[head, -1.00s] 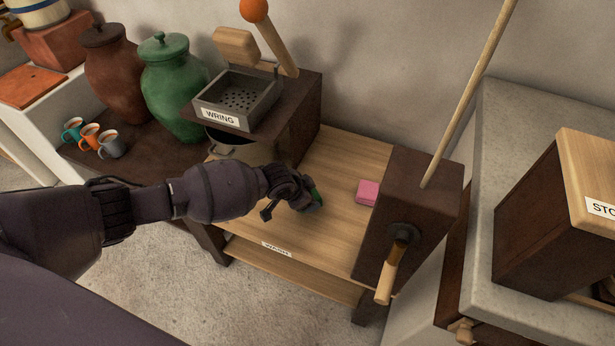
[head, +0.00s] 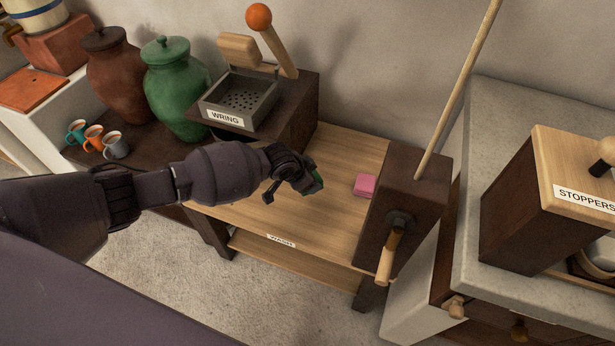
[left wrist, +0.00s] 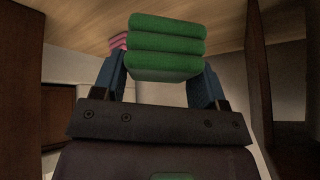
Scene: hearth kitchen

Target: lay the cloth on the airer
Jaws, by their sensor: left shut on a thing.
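A green folded cloth (left wrist: 166,48) fills the space between the two fingers of my left gripper (left wrist: 165,75) in the left wrist view. The gripper is shut on it. In the head view my left gripper (head: 308,184) is over the wooden bench top, left of a pink folded cloth, and only a small green edge of its own cloth (head: 317,182) shows. I cannot tell from this angle how high it is above the bench. I cannot make out an airer in either view. My right gripper is not in view.
The pink cloth (head: 365,185) lies on the bench (head: 345,150) beside a dark post block (head: 405,215) with a crank handle. The WRING box (head: 240,100), green jar (head: 177,90) and mugs (head: 95,138) stand left. A STOPPERS box (head: 520,200) is right.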

